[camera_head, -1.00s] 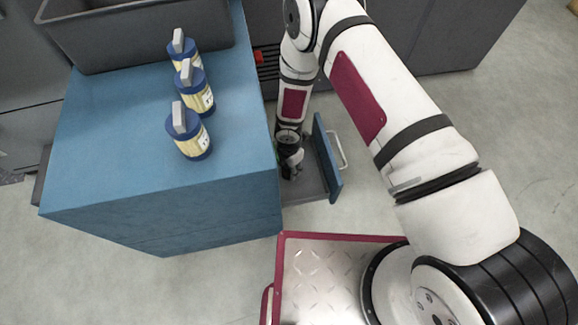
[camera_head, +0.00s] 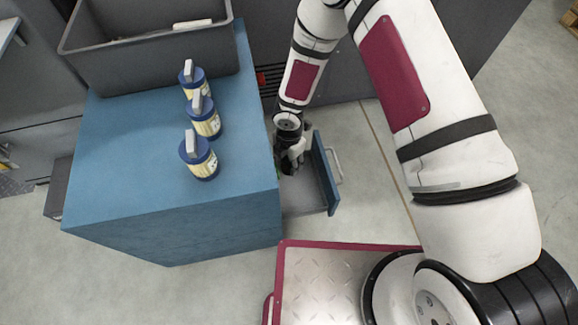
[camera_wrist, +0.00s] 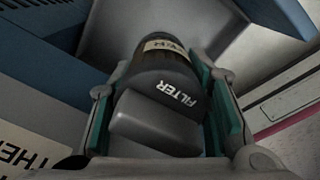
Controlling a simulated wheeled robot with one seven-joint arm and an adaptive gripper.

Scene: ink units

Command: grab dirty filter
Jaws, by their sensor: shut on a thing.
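The dirty filter (camera_wrist: 165,85) fills the middle of the wrist view. It is a dark grey canister with a block handle, the word FILTER on its top and a pale label on its side. My gripper (camera_wrist: 165,125) is shut on it, with a green-padded finger on each side of the handle end. In the head view my gripper (camera_head: 290,160) is down at the open drawer (camera_head: 310,200) of the blue cabinet (camera_head: 120,200). The filter is mostly hidden there by the gripper and arm.
Several blue-topped canisters with cream labels (camera_head: 202,160) stand in a row on the cabinet top. A grey bin (camera_head: 150,65) stands behind them, with a pale object (camera_head: 192,24) inside. The drawer front (camera_head: 326,175) stands close to the right of my gripper.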

